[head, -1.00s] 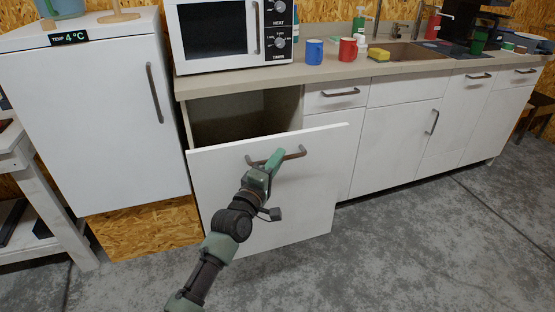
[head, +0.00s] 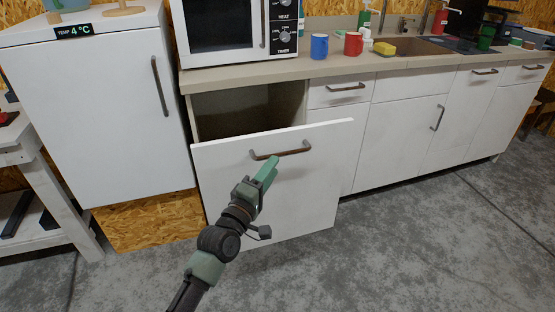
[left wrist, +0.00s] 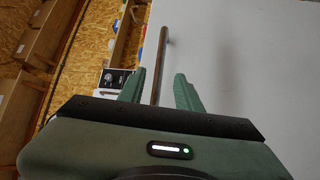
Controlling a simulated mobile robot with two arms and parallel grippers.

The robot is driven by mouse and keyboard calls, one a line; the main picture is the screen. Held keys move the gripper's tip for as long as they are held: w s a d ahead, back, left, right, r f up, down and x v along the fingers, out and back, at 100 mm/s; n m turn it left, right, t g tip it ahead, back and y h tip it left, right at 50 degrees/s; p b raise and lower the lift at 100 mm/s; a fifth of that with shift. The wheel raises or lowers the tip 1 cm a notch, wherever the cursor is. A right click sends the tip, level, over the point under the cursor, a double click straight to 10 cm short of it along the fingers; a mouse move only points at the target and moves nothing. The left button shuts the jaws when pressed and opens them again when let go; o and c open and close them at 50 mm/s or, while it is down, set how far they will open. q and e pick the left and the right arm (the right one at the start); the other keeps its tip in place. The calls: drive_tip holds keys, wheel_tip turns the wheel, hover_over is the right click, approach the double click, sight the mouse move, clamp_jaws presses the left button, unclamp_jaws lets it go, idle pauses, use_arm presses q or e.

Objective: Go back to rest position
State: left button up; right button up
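My left gripper (head: 268,168) is just in front of and below the drawer handle (head: 281,150), with no hold on it. In the left wrist view its green fingers (left wrist: 158,88) stand apart, open, and the brown handle (left wrist: 161,50) shows ahead, in line with the gap between them. The handle is on a white drawer front (head: 300,195), which stands pulled out of the counter. The drawer's dark inside (head: 250,113) shows behind its top edge. My right gripper is not in view.
A white fridge (head: 95,120) stands left of the drawer, beside a white shelf (head: 55,190). A microwave (head: 225,32), a blue mug (head: 319,46) and a red mug (head: 353,43) are on the counter (head: 400,65). The grey floor (head: 420,240) to the right is clear.

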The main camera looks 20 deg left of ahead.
use_arm(q)
drive_tip(key=shift+s+a+f, duration=0.1)
drive_tip(key=shift+s, duration=0.45)
